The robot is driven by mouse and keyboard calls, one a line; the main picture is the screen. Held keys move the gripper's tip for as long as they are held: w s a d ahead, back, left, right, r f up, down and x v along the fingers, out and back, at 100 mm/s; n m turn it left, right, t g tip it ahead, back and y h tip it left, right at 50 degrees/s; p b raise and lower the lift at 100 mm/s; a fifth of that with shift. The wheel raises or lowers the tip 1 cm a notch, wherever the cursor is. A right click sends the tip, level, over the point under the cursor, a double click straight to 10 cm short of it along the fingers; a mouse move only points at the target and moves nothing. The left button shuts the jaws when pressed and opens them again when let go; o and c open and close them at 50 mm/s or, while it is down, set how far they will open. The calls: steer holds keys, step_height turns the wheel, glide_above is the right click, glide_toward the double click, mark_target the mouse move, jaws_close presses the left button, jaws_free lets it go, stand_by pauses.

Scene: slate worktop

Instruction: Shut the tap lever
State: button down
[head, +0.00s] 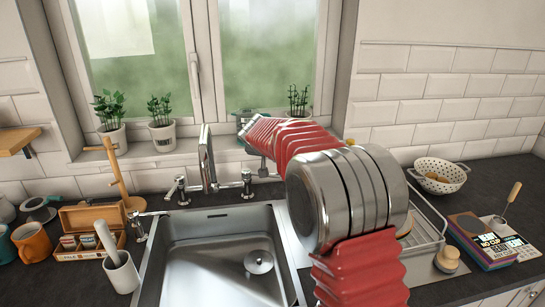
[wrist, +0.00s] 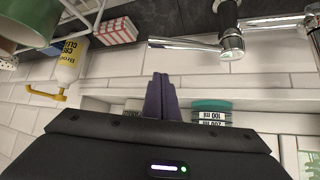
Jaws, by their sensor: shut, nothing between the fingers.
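The chrome tap lever (wrist: 188,43) lies roughly level in the wrist view. It runs left from its chrome valve body (wrist: 231,40). The purple-grey fingers of my gripper (wrist: 161,82) are shut together and empty. Their tips are below the lever in the picture, with a visible gap between them. In the head view the chrome tap (head: 207,160) stands behind the sink, with a handle valve (head: 247,183) on its right and another handle (head: 180,190) on its left. My red-sleeved arm covers the area right of the tap, and I cannot make out my fingers there.
The sink (head: 205,262) is in front of the tap. A dish rack (head: 428,225) stands right of it, partly behind my arm. A wooden stand (head: 117,170) is left.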

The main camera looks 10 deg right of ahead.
steer(key=shift+s+a+f, duration=0.25)
steer(key=shift+s+f, duration=0.3)
steer(key=shift+f, duration=0.15)
steer(key=shift+s+a+f, duration=0.25)
steer(key=shift+s+f, duration=0.25)
steer(key=shift+f, duration=0.2)
